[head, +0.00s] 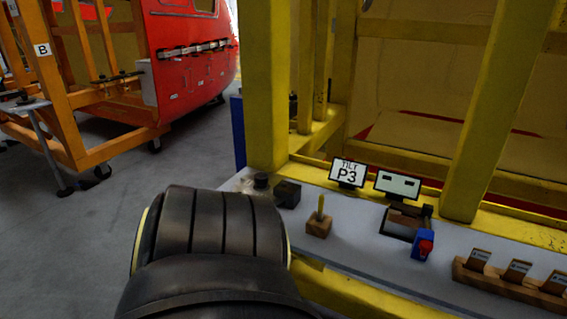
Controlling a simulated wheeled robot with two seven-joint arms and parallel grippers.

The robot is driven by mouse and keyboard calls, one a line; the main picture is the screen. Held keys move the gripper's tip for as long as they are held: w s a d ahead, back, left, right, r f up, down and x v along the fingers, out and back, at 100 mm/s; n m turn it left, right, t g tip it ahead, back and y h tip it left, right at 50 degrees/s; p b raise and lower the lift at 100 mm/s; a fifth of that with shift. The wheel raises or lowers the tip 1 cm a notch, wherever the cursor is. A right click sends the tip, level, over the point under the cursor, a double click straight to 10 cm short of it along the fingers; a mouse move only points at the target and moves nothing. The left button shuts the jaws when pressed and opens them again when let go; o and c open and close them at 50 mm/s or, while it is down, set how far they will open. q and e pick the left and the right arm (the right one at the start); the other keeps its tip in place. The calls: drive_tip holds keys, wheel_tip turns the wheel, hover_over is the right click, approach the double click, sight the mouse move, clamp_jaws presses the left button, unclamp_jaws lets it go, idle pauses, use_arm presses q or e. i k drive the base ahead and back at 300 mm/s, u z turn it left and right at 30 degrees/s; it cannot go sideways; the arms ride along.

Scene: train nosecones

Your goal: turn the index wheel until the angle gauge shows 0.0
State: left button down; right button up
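A small display (398,185) on the grey bench shows two dark dashes and no number; I cannot tell whether it is the angle gauge. No index wheel can be made out clearly. A small dark round knob (262,181) and a black block (288,194) stand at the bench's left end, partly behind my dark arm link. That link fills the lower middle of the view and hides part of the bench. Neither gripper shows.
The grey bench (345,240) runs along a yellow frame (267,80). On it are a wooden block with a yellow peg (319,222), a blue box with a red knob (423,248) and a wooden card rack (500,284). An orange stand (85,75) holds a red nosecone (190,65). Floor at left is clear.

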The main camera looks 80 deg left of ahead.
sight(261, 183)
drive_tip(key=z, duration=1)
drive_tip(key=k, duration=2.05)
drive_tip(key=u, duration=2.15)
drive_tip(key=i, duration=0.1)
drive_tip(key=u, duration=0.4)
